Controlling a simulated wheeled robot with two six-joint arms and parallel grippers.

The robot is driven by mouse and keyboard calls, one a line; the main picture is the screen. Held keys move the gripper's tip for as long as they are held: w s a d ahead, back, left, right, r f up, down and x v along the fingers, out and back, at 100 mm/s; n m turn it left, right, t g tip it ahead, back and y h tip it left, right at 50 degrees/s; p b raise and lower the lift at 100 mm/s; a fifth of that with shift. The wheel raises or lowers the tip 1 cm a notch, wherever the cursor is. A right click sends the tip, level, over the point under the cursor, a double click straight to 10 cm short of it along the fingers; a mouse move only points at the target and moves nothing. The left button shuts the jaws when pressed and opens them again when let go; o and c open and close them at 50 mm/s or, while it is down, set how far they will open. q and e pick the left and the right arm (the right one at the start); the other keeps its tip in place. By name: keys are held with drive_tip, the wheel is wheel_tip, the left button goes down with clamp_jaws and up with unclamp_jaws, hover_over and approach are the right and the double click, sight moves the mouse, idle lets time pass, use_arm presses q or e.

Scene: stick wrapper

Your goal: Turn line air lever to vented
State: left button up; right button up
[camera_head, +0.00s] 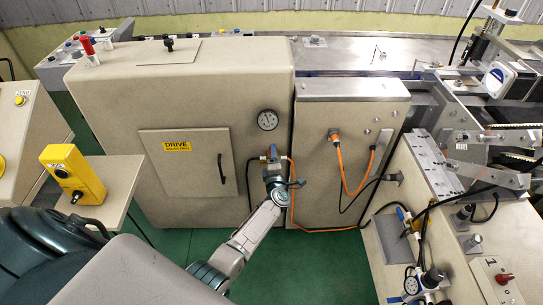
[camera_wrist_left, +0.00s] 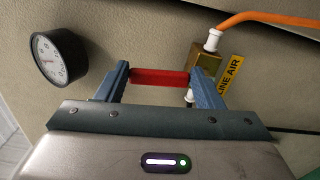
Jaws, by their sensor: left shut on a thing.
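The line air lever (camera_wrist_left: 160,77) is a red bar in the left wrist view. It lies roughly level in that picture, beside a brass valve body (camera_wrist_left: 203,56) with white fittings. A yellow LINE AIR label (camera_wrist_left: 231,76) is to the right of the valve. My left gripper (camera_wrist_left: 163,84) has one blue-grey finger at each end of the red bar and is shut on it. In the head view my left gripper (camera_head: 275,168) is at the front of the beige machine, below the round gauge, and mostly hides the valve. My right gripper is not in view.
A round gauge (camera_head: 267,120) sticks out just above the valve; it also shows in the left wrist view (camera_wrist_left: 58,56). An orange hose (camera_head: 341,165) runs nearby. A DRIVE door (camera_head: 186,185) is to the left. The green floor (camera_head: 310,262) in front is clear.

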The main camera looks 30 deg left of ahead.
use_arm(q)
drive_tip(key=shift+w+d+m, duration=0.15)
drive_tip(key=shift+d+m, duration=0.15)
drive_tip(key=shift+m, duration=0.4)
drive_tip(key=o, duration=1.4)
drive_tip(key=shift+f, duration=0.1)
drive_tip(key=v, duration=1)
drive_tip(key=shift+s+d, duration=0.2)
drive_tip(key=shift+s, duration=0.1)
